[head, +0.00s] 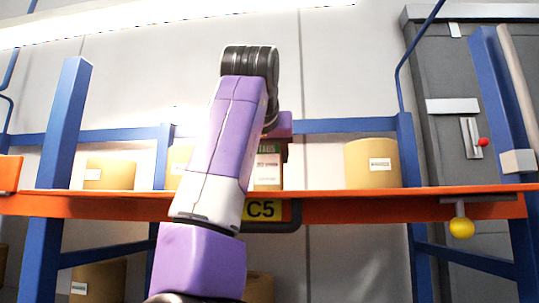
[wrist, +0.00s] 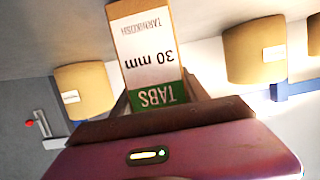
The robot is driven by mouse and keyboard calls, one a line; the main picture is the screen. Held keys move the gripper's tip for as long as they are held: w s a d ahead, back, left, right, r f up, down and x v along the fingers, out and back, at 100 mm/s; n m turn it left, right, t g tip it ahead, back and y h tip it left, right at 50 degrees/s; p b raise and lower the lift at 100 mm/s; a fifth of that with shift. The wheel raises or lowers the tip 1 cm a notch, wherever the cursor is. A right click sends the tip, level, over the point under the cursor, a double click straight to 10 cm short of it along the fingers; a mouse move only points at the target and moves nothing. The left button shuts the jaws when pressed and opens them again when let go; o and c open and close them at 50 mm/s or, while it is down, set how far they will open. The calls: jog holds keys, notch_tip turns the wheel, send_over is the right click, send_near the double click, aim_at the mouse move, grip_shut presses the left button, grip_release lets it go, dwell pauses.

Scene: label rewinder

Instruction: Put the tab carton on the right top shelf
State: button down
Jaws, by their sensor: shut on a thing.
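The tab carton (head: 267,168) is a small upright box with a white front and a green "TABS" band at its top. In the head view it shows behind my arm, just above the orange shelf beam (head: 350,205). My gripper (head: 284,148) holds it from above, partly hidden by my arm. In the wrist view, which is upside down, the carton (wrist: 150,55) sits between the fingers of my gripper (wrist: 158,98), its "30 mm" face showing. I cannot tell whether its base touches the shelf.
A tan roll (head: 372,163) stands to the right on the shelf, with a gap between it and the carton. Another roll (head: 110,173) stands at the left, and one (head: 178,165) is partly behind my arm. Blue posts (head: 64,130) flank the shelf.

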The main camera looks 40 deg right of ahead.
aim_at(267, 146)
jog(key=shift+f, duration=0.3)
jog(key=shift+c, duration=2.4)
grip_release()
jog(key=shift+a, duration=0.1)
jog(key=b+v, duration=0.2)
jog(key=v, duration=0.5)
jog(key=shift+s+a+r+b, duration=0.2)
jog(key=shift+s+b, duration=0.1)
jog(key=shift+b, duration=0.1)
